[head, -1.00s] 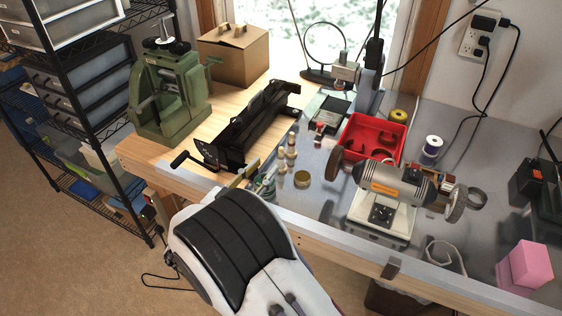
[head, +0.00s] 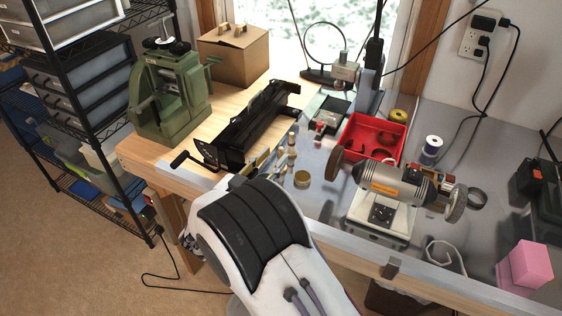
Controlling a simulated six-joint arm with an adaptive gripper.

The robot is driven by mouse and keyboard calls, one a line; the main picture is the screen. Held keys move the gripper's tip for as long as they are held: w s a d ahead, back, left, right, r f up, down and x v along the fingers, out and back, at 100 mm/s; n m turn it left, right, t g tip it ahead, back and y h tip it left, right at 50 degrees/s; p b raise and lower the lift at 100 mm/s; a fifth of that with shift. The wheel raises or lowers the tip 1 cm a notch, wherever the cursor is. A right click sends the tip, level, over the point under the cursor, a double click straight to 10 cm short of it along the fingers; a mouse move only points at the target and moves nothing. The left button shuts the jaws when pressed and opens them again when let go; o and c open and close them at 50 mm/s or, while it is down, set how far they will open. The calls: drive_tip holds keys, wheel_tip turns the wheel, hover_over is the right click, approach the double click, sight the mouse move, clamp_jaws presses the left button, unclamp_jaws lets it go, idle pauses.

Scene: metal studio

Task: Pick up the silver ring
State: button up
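I cannot make out a silver ring in the head view. A brass-coloured round piece (head: 302,179) sits on the metal bench top (head: 322,205), near several small upright brass-coloured pieces (head: 291,150). The white and black link of my arm fills the bottom middle and covers part of the bench's front edge. I cannot see my gripper's fingers; the arm link may hide them.
A bench grinder (head: 390,190) stands right of the brass piece. A red tray (head: 368,152) lies behind it. A black metal tool (head: 245,130), a green press (head: 170,95) and a cardboard box (head: 233,58) stand left. A pink block (head: 527,264) is at right.

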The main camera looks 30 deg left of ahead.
sight(280, 151)
drive_tip(key=shift+w+d, duration=0.15)
drive_tip(key=shift+w, duration=1.45)
clamp_jaws()
